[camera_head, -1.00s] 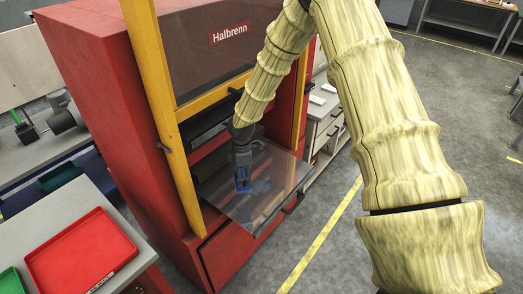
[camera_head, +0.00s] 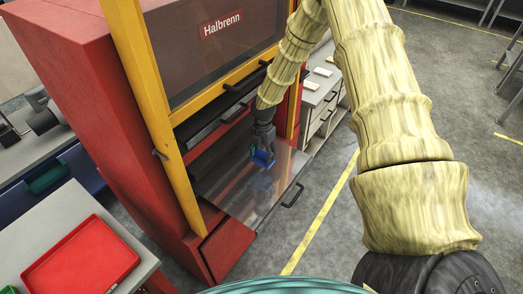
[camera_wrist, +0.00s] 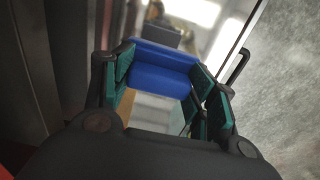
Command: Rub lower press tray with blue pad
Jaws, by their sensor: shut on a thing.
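The blue pad (camera_head: 263,159) is held in my gripper (camera_head: 264,152), which is shut on it. The pad is over the lower press tray (camera_head: 236,200), a shiny metal plate slid out of the red press. In the wrist view the blue pad (camera_wrist: 163,68) sits between the green-lined fingers of my gripper (camera_wrist: 160,85), with the reflective tray surface (camera_wrist: 155,112) beyond. The pad is low over the tray's middle; I cannot tell whether it touches.
The red press (camera_head: 90,110) has yellow posts (camera_head: 150,100) and a black upper tray (camera_head: 205,130) above the lower one. A red tray (camera_head: 80,258) lies on a grey table at the lower left. Drawers (camera_head: 322,105) stand behind. Floor at right is clear.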

